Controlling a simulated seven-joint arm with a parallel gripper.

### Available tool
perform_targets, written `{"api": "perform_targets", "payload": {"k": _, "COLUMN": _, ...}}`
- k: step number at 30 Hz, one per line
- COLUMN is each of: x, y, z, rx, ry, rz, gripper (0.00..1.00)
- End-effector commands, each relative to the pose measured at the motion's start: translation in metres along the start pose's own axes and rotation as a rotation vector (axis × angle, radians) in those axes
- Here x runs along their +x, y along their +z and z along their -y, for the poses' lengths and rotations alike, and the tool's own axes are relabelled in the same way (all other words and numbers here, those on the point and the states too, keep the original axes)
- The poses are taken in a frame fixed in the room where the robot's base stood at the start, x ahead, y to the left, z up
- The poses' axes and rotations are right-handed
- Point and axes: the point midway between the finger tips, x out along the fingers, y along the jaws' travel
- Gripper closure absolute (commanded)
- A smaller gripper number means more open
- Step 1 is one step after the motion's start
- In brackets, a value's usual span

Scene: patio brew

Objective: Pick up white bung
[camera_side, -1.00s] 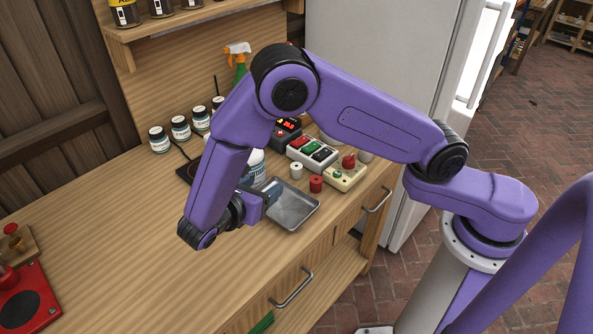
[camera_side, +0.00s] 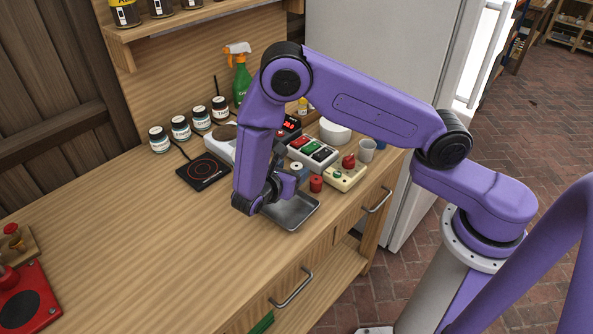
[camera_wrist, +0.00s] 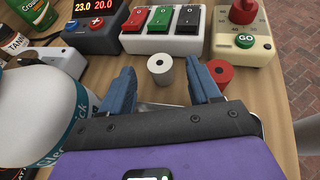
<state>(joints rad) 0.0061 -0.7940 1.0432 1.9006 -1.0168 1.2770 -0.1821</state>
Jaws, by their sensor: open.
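The white bung (camera_side: 296,167) stands on the wooden counter, near the far end of the metal tray. In the wrist view the white bung (camera_wrist: 161,65) shows a round top with a dark central hole. My gripper (camera_wrist: 160,78) is open and empty. Its blue fingers point at the bung, one to the left and one to the right of it in the picture; contact cannot be made out. In the side view my gripper (camera_side: 283,185) is beside the bung, above the tray, partly hidden by my wrist.
A red bung (camera_wrist: 220,72) stands just right of my right finger. A switch box (camera_wrist: 165,30) and a timer box (camera_wrist: 243,32) stand behind. The metal tray (camera_side: 296,218) lies below my wrist.

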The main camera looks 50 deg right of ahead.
Motion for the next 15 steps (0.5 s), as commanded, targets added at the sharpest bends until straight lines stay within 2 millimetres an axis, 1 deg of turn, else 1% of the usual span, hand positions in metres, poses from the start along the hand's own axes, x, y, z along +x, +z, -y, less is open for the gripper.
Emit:
{"api": "perform_targets", "payload": {"k": 1, "x": 0.007, "y": 0.0, "z": 0.001, "rx": -0.001, "ry": -0.002, "rz": 0.001, "gripper": 0.38}}
{"api": "perform_targets", "payload": {"k": 3, "x": 0.015, "y": 0.0, "z": 0.001, "rx": -0.002, "ry": -0.001, "rz": 0.002, "gripper": 0.38}}
{"api": "perform_targets", "payload": {"k": 5, "x": 0.019, "y": 0.0, "z": 0.001, "rx": -0.002, "ry": -0.001, "rz": 0.001, "gripper": 0.38}}
{"api": "perform_targets", "payload": {"k": 13, "x": 0.022, "y": 0.0, "z": 0.0, "rx": 0.0, "ry": 0.002, "rz": 0.0, "gripper": 0.38}}
{"api": "perform_targets", "payload": {"k": 14, "x": 0.022, "y": 0.0, "z": 0.0, "rx": 0.0, "ry": 0.002, "rz": 0.0, "gripper": 0.41}}
{"api": "perform_targets", "payload": {"k": 15, "x": 0.022, "y": 0.0, "z": 0.0, "rx": 0.0, "ry": 0.001, "rz": 0.0, "gripper": 0.54}}
